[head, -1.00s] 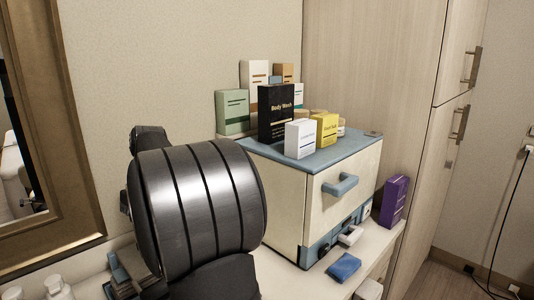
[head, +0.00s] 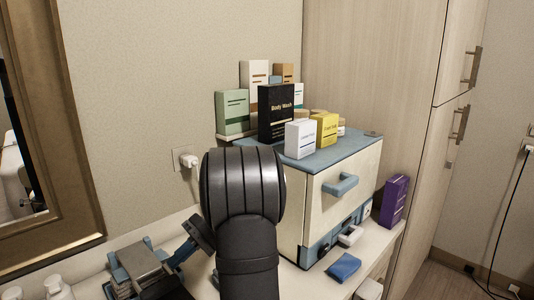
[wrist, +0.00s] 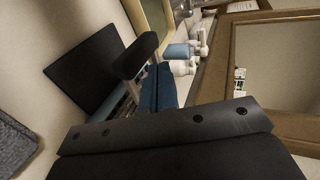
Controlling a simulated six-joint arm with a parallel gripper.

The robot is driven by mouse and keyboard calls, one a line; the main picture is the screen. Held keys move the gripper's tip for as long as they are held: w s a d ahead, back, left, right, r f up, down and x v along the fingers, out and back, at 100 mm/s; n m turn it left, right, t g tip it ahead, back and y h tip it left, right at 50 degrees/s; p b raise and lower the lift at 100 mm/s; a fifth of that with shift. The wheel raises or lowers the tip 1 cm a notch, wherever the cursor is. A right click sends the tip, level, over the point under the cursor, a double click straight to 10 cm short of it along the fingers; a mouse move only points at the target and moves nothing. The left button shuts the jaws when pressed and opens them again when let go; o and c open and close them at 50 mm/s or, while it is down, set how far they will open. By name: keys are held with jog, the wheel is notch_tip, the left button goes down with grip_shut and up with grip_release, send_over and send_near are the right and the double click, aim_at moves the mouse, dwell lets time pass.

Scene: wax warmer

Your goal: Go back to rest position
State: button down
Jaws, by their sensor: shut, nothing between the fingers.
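My gripper (wrist: 158,88) shows in the wrist view as two blue fingers side by side, shut with nothing held. In the head view my dark arm link stands in front of the left side of the wax warmer (head: 314,205) and hides part of it. The warmer is a cream box with a blue top and a blue front handle (head: 340,185). It stands on the counter, and its front looks closed.
Several boxes stand on and behind the warmer, among them a black Body Wash box (head: 276,112) and a yellow box (head: 323,129). White bottles (head: 57,287) stand at lower left, near the mirror (head: 75,190).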

jog(key=shift+w+d+f+m+t+y, duration=0.9)
jog(key=shift+d+y, duration=0.35)
jog(key=shift+y, duration=0.25)
jog(key=shift+w+d+f+m+t+y, duration=0.75)
jog(key=shift+w+d+t+y, duration=0.25)
jog(key=shift+d+y, duration=0.4)
jog(key=shift+w+d+f+m+t+y, duration=0.85)
jog(key=shift+d+y, duration=0.25)
jog(key=shift+y, duration=0.5)
jog(key=shift+w+r, duration=0.1)
